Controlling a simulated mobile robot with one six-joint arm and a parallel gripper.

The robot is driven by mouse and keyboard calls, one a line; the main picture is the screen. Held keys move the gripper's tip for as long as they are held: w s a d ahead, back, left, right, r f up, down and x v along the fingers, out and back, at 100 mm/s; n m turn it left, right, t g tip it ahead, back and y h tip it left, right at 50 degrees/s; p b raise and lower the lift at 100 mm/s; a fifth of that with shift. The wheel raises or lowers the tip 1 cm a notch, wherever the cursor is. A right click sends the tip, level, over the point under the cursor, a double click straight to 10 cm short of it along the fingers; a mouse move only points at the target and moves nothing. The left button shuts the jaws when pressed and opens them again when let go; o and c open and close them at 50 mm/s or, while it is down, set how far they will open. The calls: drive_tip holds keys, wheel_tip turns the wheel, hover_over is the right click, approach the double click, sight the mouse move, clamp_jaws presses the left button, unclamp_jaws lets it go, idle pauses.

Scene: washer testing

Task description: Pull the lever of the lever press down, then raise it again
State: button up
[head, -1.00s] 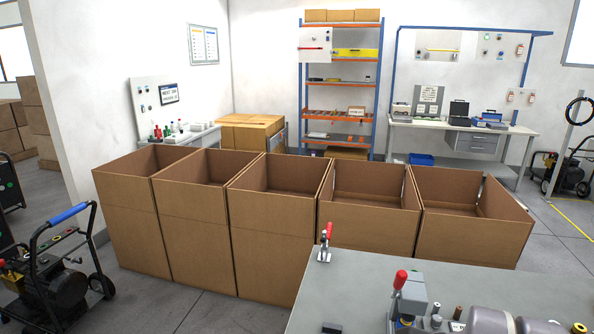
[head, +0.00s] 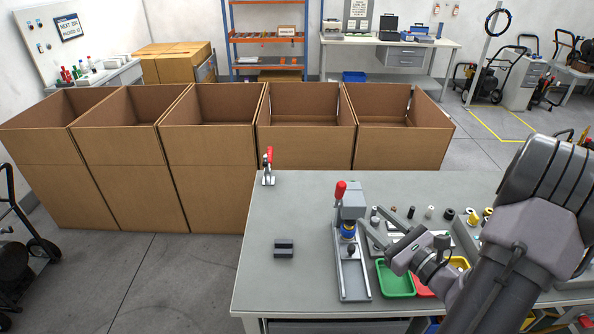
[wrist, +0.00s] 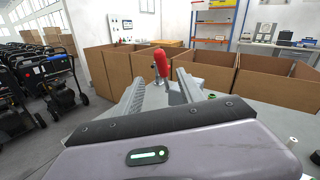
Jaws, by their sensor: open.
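The lever press (head: 352,205) stands upright on the grey workbench, with a grey head, a blue-and-yellow part under it and a long base plate. Its lever ends in a red handle (head: 340,190), which points up. My gripper (head: 372,226) is open just right of the press, its fingers pointing up and left toward it. In the wrist view a red handle (wrist: 161,62), apparently the press lever's, shows between and beyond the two fingers of my gripper (wrist: 161,78). No contact shows. My gripper's fingers partly overlap the press in the head view.
A toggle clamp with a red handle (head: 268,160) stands at the bench's back left corner. A dark block (head: 284,249) lies left of the press. A green tray (head: 396,280) and small parts are to its right. Several open cardboard boxes (head: 210,180) stand behind the bench (head: 275,300).

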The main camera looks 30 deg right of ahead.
sight(339, 195)
drive_tip(key=w+b, duration=0.1)
drive_tip(key=w, duration=1.6)
drive_tip(key=shift+b, duration=0.35)
clamp_jaws()
